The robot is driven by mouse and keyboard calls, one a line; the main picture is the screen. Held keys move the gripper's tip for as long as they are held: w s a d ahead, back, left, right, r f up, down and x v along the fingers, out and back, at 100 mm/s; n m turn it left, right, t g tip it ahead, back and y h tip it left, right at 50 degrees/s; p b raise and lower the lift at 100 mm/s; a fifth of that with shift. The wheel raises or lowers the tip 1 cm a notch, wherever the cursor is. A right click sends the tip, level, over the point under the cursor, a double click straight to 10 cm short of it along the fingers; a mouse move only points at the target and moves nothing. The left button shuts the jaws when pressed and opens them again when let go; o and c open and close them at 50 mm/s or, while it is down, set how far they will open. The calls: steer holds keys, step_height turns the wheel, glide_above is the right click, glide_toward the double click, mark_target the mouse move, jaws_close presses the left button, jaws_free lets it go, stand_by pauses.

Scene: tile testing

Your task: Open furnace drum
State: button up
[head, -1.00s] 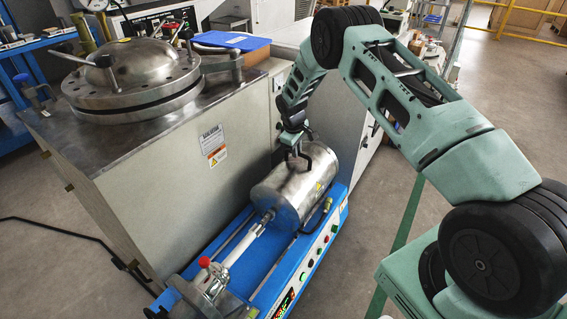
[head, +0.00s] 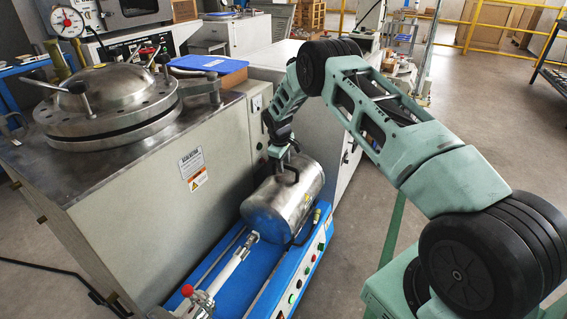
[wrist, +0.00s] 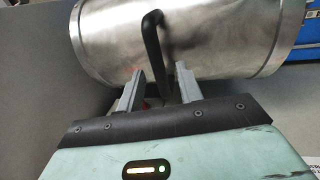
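The furnace drum (head: 287,206) is a shiny metal cylinder lying on its side on a blue base (head: 215,292). It looks closed. A black bent handle (wrist: 151,45) stands out from its curved surface. The drum fills the top of the wrist view (wrist: 215,35). My gripper (head: 287,156) is at the drum's upper side, by the handle. In the wrist view, the fingers (wrist: 158,82) are apart, with the handle between them in the picture. Whether either finger touches the handle cannot be told.
A grey cabinet (head: 130,210) with a round metal lidded vessel (head: 105,95) stands close on the left. A white rod with a red knob (head: 225,272) lies along the base before the drum. Buttons line the base's right side. Open floor (head: 345,240) lies right of the base.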

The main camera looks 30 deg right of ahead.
steer(key=s+a+r+p, duration=0.1)
steer(key=a+r+p, duration=0.2)
steer(key=r, duration=1.4)
steer(key=shift+s, duration=0.35)
steer(key=shift+a, duration=0.1)
